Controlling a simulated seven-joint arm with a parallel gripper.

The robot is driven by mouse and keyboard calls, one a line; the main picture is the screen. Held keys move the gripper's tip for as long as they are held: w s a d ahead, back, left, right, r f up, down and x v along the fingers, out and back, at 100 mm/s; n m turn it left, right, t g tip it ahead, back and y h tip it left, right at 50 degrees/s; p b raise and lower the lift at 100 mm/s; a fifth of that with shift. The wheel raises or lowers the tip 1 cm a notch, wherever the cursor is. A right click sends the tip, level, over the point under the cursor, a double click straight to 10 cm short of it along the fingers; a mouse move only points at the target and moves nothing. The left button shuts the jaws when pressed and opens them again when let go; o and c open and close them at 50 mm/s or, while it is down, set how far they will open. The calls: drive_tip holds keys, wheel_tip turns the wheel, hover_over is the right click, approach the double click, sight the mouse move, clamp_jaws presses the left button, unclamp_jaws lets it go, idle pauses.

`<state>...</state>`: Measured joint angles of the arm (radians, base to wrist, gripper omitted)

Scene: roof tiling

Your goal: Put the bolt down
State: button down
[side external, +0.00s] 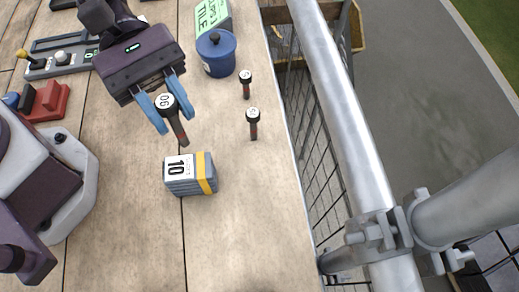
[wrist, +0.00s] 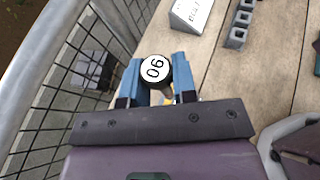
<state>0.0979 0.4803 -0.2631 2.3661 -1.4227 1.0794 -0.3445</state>
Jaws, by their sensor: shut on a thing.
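A bolt (side external: 178,129) with a black round head and a white disc marked 06 or 90 is between the blue fingers of my gripper (side external: 164,108). My gripper is shut on it just below the head, and the shaft points down, slightly tilted. In the side external view the bolt's lower end appears above the wooden deck, behind a grey box; whether it touches the deck I cannot tell. In the wrist view the bolt's head (wrist: 155,68) shows between the fingertips and hides most of the shaft.
The box (side external: 190,174) marked 10 has a yellow band. Two more bolts (side external: 246,84) (side external: 253,123) stand on the deck at right. A blue lidded pot (side external: 216,53) and a green sign (side external: 212,14) are behind. A metal railing (side external: 345,110) runs along the right edge. Red blocks (side external: 49,102) lie left.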

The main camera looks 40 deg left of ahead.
drive_tip(key=w+d+f, duration=0.7)
drive_tip(key=d+f, duration=0.1)
drive_tip(key=f, duration=0.3)
drive_tip(key=shift+f, duration=0.25)
drive_tip(key=shift+d, duration=0.1)
drive_tip(key=shift+f, duration=0.6)
drive_tip(key=c, duration=0.9)
unclamp_jaws()
